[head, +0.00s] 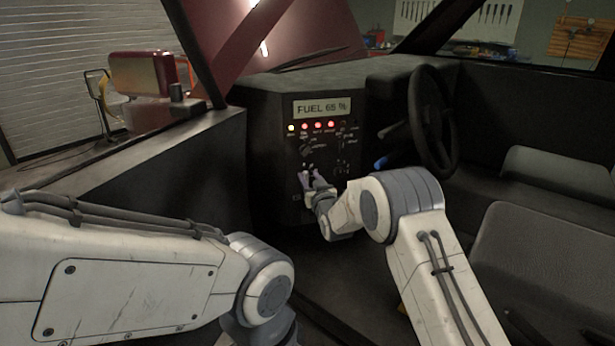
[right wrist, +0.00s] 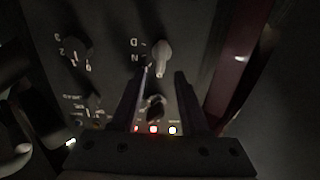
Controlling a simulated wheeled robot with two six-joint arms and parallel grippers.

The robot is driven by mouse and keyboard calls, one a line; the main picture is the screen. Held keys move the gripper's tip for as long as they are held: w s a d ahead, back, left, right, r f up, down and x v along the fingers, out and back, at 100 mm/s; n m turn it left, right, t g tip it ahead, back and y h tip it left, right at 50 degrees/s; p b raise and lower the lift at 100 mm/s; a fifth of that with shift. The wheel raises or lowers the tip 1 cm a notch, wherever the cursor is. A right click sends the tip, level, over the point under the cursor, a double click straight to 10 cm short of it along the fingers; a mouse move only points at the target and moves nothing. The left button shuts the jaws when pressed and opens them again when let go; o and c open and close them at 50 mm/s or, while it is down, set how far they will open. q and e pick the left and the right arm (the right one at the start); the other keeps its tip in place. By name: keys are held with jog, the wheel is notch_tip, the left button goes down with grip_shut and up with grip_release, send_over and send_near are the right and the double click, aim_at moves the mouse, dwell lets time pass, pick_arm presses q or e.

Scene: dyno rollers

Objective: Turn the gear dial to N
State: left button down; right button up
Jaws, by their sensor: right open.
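The gear dial (right wrist: 162,57) shows in the right wrist view as a pale, elongated knob on the dark panel. The letters D and N stand to its left; I cannot tell for sure which letter it points at. My right gripper (right wrist: 163,71) is open, with its fingertips on either side of the dial's near end; I cannot tell whether they touch it. In the head view the right gripper (head: 314,182) is at the lower panel and hides the dial. My left arm is at the lower left in the head view; its gripper is out of view.
The panel (head: 262,150) has a FUEL 65 % display (head: 322,108), a row of lit lamps (head: 318,125) and another dark knob (head: 306,149). A numbered dial (right wrist: 76,52) sits beside the gear dial. The steering wheel (head: 433,118) and seat (head: 545,245) are to the right.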

aim_at(306, 176)
jog(key=shift+x, duration=1.2)
grip_shut()
